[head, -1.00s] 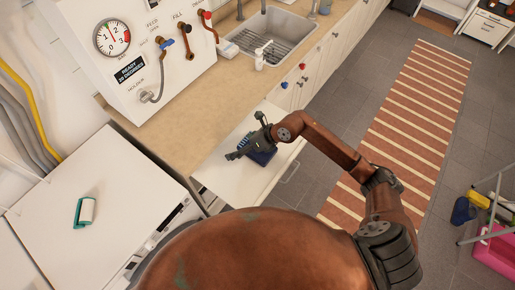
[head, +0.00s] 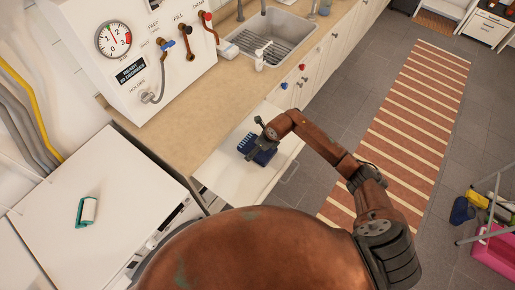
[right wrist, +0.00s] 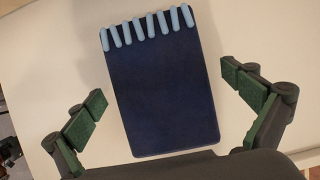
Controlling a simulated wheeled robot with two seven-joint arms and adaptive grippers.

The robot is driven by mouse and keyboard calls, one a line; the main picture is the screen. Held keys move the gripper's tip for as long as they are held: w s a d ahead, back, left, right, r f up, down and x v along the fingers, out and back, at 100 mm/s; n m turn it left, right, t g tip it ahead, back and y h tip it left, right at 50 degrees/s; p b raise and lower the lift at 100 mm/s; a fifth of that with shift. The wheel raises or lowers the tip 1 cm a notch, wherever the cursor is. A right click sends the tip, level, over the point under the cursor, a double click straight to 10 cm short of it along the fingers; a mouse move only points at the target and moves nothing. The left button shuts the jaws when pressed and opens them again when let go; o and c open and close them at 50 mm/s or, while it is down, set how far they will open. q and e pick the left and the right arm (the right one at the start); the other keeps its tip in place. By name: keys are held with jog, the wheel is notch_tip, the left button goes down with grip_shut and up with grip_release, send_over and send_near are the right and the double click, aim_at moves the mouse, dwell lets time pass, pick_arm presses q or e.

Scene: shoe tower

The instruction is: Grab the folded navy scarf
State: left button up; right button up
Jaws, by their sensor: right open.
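In the right wrist view my right gripper (right wrist: 172,108) is open, with one green-padded finger on each side of the scarf and touching neither edge. How far the fingers are above the scarf is hard to tell. My left gripper is not in view.
A sink (head: 270,40) and a soap bottle (head: 259,62) are farther along. A white appliance top (head: 60,215) with a teal-and-white roll (head: 87,211) stands at left.

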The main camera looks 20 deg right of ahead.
jog(key=shift+c, duration=0.7)
jog(key=c, duration=1.4)
jog(key=shift+r, duration=0.1)
